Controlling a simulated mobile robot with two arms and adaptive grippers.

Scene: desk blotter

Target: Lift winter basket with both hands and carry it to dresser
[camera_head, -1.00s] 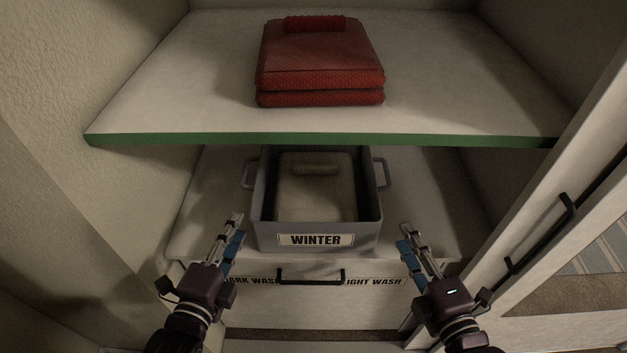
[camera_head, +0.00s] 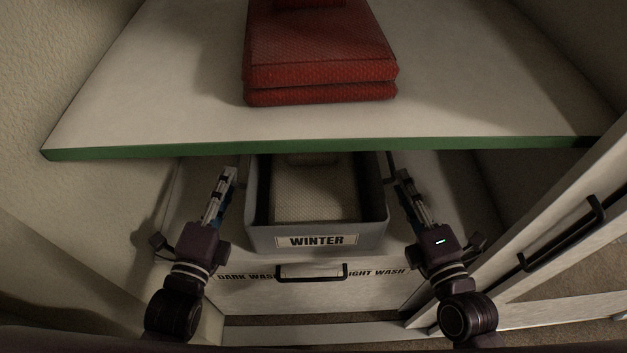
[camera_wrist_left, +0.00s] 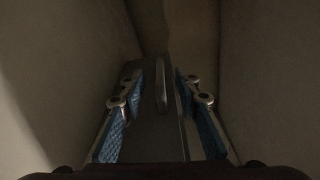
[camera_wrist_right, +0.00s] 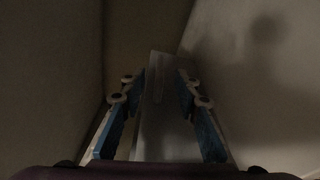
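The grey winter basket (camera_head: 316,240) stands on the lower level under the green-edged shelf, its WINTER label facing me. A pale folded textile (camera_head: 312,195) lies in it. My left gripper (camera_head: 230,178) is at the basket's left side, open, with a bar that looks like the side handle (camera_wrist_left: 161,85) between its fingers in the left wrist view. My right gripper (camera_head: 400,180) is at the right side, also open. In the right wrist view a grey part of the basket (camera_wrist_right: 158,85) shows between its fingers. The handles are mostly hidden in the head view. No dresser is identifiable.
The upper shelf (camera_head: 150,105) overhangs the basket's back and carries folded red textiles (camera_head: 318,60). Below the basket is a drawer front with a dark handle (camera_head: 311,272). A wall closes in on the left; an open door with a black handle (camera_head: 563,235) stands right.

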